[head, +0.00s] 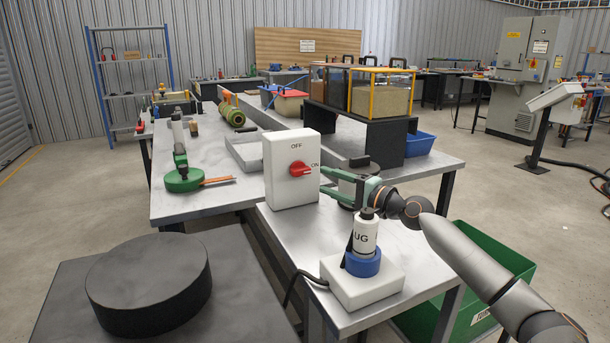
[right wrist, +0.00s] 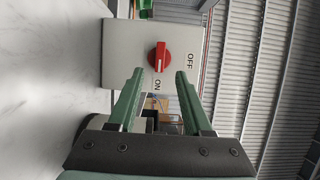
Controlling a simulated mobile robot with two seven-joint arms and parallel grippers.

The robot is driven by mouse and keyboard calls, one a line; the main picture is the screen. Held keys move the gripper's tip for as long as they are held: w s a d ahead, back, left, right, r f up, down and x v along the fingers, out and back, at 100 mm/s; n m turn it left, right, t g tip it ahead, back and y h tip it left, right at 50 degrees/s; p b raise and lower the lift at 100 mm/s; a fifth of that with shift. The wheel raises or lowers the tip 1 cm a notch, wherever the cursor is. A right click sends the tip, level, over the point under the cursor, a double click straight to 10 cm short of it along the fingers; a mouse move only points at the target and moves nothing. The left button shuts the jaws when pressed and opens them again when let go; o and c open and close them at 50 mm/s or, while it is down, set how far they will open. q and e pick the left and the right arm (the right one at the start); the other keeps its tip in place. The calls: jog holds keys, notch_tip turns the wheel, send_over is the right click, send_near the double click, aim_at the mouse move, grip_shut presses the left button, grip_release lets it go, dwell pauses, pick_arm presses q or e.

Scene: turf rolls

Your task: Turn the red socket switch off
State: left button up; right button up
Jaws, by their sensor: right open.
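The red socket switch is a red rotary knob (head: 300,169) on the front of a white box (head: 279,188) standing on the near metal table. The box is marked OFF above the knob and ON to its right. The knob lies sideways, in line with ON. In the right wrist view the knob (right wrist: 160,57) shows lengthwise in line with the ON mark, with OFF to the right. My right gripper (head: 323,180) is open and empty, its green fingers pointing at the box. In the right wrist view its fingertips (right wrist: 160,75) straddle the knob's line, apparently short of it. My left gripper is out of view.
A white plug with a blue ring (head: 362,263) stands on a white base (head: 350,289) at the near table's front, below my right arm. A green crate (head: 508,262) sits right of the table. Behind are a green tool (head: 184,181) and glass-sided boxes (head: 380,93).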

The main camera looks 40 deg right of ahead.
aim_at(304, 173)
jog(key=shift+w+a, duration=0.15)
jog(key=shift+w, duration=1.85)
jog(key=shift+w+a, duration=0.15)
jog(key=shift+w, duration=1.8)
grip_shut()
